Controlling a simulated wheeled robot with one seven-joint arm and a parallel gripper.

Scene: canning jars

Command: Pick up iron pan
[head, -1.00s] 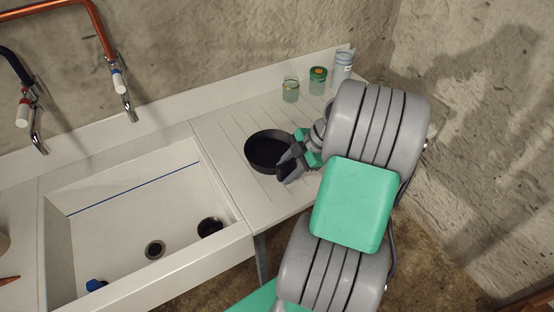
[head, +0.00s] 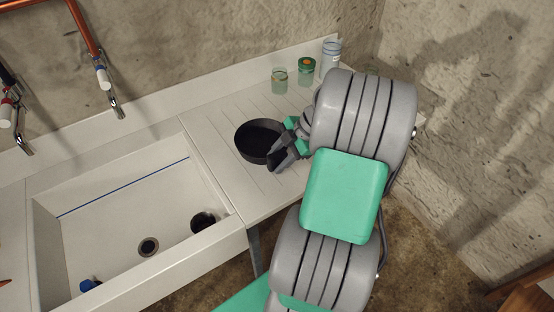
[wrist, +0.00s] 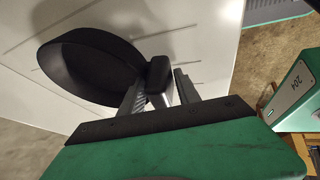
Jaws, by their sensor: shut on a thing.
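The iron pan (head: 258,138) is round and black, and sits on or just above the grooved drainboard to the right of the sink. It also shows in the wrist view (wrist: 92,62), tilted in that picture, with its short handle toward my gripper. My gripper (head: 277,158) is at the pan's right side. In the wrist view my gripper (wrist: 160,85) has its fingers on either side of the handle, shut on it. I cannot tell for sure whether the pan's base touches the drainboard.
Two glass jars (head: 280,80) (head: 306,70) and a taller clear container (head: 331,54) stand at the drainboard's back edge. The white sink (head: 120,215) is at left, with a dark cup (head: 203,222) and a blue item (head: 89,285) inside.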

